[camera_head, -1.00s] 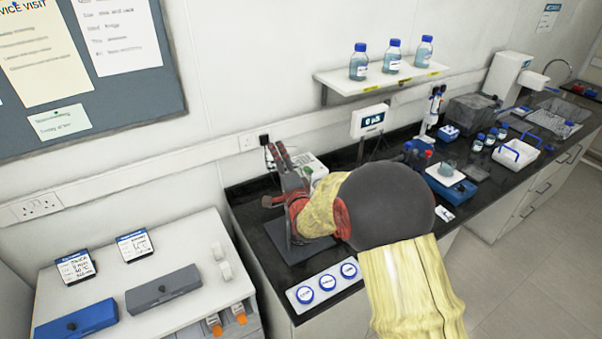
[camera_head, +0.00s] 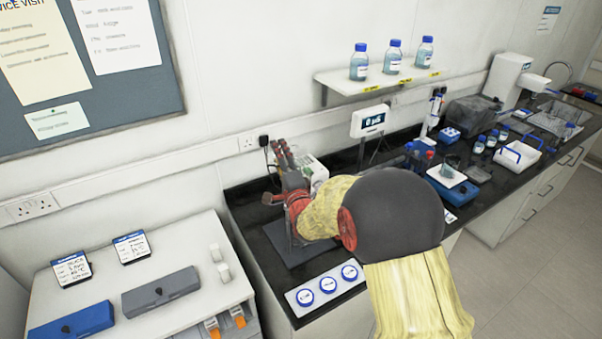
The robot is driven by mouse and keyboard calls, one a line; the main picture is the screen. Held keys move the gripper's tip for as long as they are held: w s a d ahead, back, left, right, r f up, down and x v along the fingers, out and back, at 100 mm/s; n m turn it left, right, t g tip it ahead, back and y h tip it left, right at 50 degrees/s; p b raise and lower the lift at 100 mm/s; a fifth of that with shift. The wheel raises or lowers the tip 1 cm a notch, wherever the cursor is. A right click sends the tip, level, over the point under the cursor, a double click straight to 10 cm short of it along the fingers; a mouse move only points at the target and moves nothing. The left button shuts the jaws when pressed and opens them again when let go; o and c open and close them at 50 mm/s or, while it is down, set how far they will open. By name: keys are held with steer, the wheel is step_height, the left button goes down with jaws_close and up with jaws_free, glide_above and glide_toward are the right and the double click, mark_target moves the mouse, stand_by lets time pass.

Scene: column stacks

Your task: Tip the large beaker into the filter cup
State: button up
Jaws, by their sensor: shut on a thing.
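My gripper (camera_head: 283,155) is over the left end of the black bench, beside the wall. Only part of it shows, in red and grey, beyond my own arm. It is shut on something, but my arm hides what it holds. I cannot make out the large beaker or the filter cup for certain. A small glass vessel (camera_head: 451,162) with a bluish content stands on a blue device with a white top (camera_head: 447,175), right of my arm. I cannot tell whether it is one of the task's objects.
A grey mat (camera_head: 287,250) lies under my gripper. A white device (camera_head: 314,168) stands behind my gripper. A display (camera_head: 370,121) and a bottle shelf (camera_head: 378,82) are at the wall. A white cabinet (camera_head: 190,262) stands left.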

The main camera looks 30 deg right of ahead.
steer(key=shift+d+r+m+b, duration=0.15)
steer(key=shift+m+b, duration=0.35)
steer(key=shift+b, duration=0.4)
